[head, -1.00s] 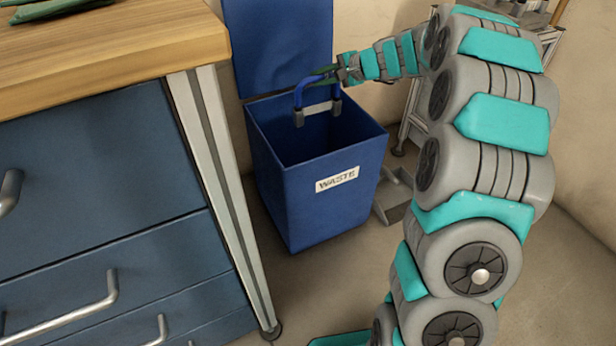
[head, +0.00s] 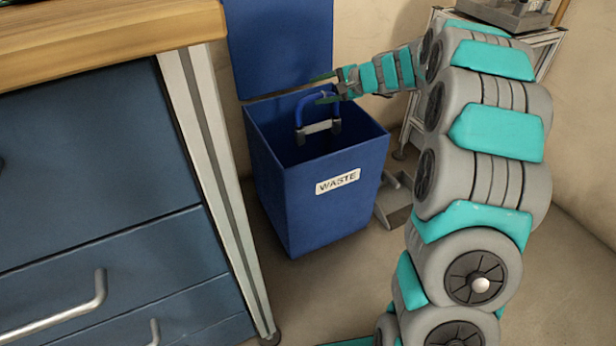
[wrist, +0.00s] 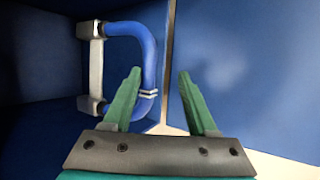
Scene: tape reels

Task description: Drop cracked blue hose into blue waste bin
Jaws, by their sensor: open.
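The blue hose (head: 303,112) is a bent U shape with grey end fittings joined by a pale bar. It is inside the mouth of the blue waste bin (head: 310,215), below the rim, and seems unsupported. My gripper (head: 325,88) is above the bin opening with its green fingers spread apart. In the wrist view the hose (wrist: 150,50) lies beyond the fingertips, mostly to the left and partly behind the left finger of my gripper (wrist: 158,73). The bin floor is hidden in shadow.
The bin's blue lid (head: 280,45) stands open against the wall. A wood-topped workbench (head: 110,30) with blue drawers is close on the left. A grey dustpan-like object (head: 394,205) lies right of the bin. A metal stand (head: 545,45) is behind my arm.

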